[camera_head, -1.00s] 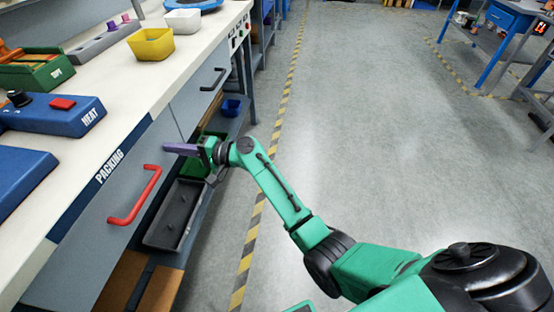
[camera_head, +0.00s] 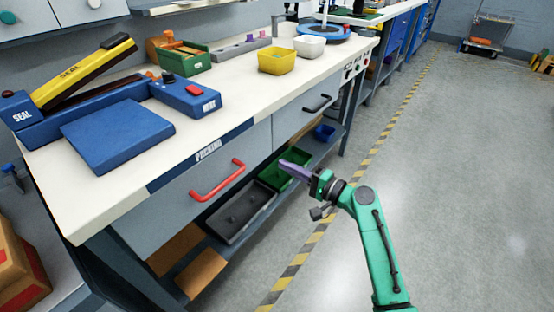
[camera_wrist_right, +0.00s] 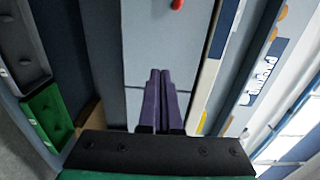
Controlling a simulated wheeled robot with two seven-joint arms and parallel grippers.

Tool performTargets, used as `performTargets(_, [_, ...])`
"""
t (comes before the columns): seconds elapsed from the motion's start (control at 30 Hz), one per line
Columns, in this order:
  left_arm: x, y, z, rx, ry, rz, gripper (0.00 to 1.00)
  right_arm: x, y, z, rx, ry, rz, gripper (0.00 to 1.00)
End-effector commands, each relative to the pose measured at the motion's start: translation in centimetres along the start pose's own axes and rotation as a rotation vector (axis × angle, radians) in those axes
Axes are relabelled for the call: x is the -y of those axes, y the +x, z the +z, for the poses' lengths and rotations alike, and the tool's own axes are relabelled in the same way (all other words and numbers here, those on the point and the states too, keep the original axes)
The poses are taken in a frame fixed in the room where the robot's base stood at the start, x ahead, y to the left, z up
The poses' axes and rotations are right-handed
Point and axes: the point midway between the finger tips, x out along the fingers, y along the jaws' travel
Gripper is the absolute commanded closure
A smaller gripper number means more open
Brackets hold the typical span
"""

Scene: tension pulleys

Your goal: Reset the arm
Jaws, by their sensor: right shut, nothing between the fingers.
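My right arm is green and comes in from the lower right of the head view. Its right gripper (camera_head: 293,170) has purple fingers that are shut with nothing between them. It hangs in the air in front of the packing bench, below the tabletop and near the lower shelf. In the right wrist view the two purple fingers (camera_wrist_right: 160,100) lie side by side, pointing at the grey drawer fronts. My left arm is not in view.
The packing bench (camera_head: 112,190) has a drawer with a red handle (camera_head: 218,180) and one with a black handle (camera_head: 317,104). A green bin (camera_head: 272,178) and a dark tray (camera_head: 240,212) are on its lower shelf. A blue sealer (camera_head: 118,135) stands on top.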

Motion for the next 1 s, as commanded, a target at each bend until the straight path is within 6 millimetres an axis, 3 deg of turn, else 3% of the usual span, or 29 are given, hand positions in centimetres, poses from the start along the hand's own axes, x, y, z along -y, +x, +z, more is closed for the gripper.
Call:
performTargets(0.2, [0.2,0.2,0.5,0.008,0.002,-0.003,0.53,-0.1,-4.1,-0.1,-0.002,0.0,0.002,1.0])
performTargets(0.43, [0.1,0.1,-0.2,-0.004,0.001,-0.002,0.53,-0.2,-4.8,0.0,-0.001,0.0,0.004,1.0])
performTargets(0.53, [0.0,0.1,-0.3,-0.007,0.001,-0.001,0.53,-2.5,-5.2,-0.3,-0.024,-0.006,0.052,1.0])
performTargets(0.57, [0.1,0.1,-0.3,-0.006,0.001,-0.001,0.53,-4.0,-5.5,-0.5,-0.038,-0.012,0.085,1.0])
performTargets(0.67, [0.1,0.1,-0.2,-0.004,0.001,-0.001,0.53,-11.3,-7.6,-0.8,-0.092,-0.049,0.255,1.0])
performTargets(0.7, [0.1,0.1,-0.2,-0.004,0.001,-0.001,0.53,-14.8,-9.0,-0.7,-0.11,-0.071,0.342,1.0])
performTargets(0.77, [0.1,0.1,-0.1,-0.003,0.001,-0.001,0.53,-20.1,-11.5,-0.1,-0.124,-0.114,0.48,1.0])
performTargets(0.8, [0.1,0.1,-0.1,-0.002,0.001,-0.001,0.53,-23.4,-13.4,0.6,-0.122,-0.143,0.572,1.0])
performTargets(0.9, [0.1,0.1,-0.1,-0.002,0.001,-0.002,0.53,-30.9,-18.8,3.0,-0.085,-0.23,0.8,1.0])
performTargets(1.0, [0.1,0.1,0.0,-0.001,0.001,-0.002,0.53,-36.7,-24.4,5.9,-0.006,-0.323,1.003,1.0])
